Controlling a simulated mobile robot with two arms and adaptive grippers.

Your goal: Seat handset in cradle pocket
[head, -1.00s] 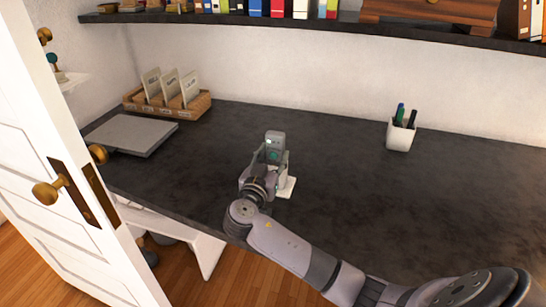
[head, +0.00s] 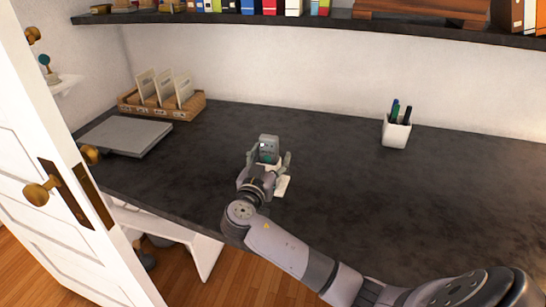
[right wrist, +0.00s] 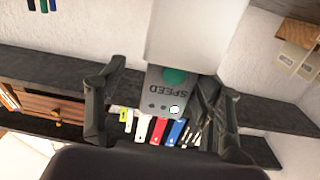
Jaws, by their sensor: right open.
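The handset (head: 269,146) is a small grey unit with a teal part, upright on the dark desk. In the right wrist view, which is upside down, its grey face (right wrist: 165,102) shows a teal button, small dots and the word SPEED. It meets a plain white block (right wrist: 195,32), which looks like the cradle; how deep it sits in the pocket I cannot tell. The cradle's white base (head: 283,187) shows beside my gripper. My right gripper (head: 269,158) is open, with one finger on each side of the handset. My left gripper is out of view.
A white pen cup (head: 396,133) stands to the right. A closed grey laptop (head: 125,136) and a wooden file rack (head: 160,104) are at the left. A dark shelf (head: 300,27) with books runs above. The desk's right half is mostly clear.

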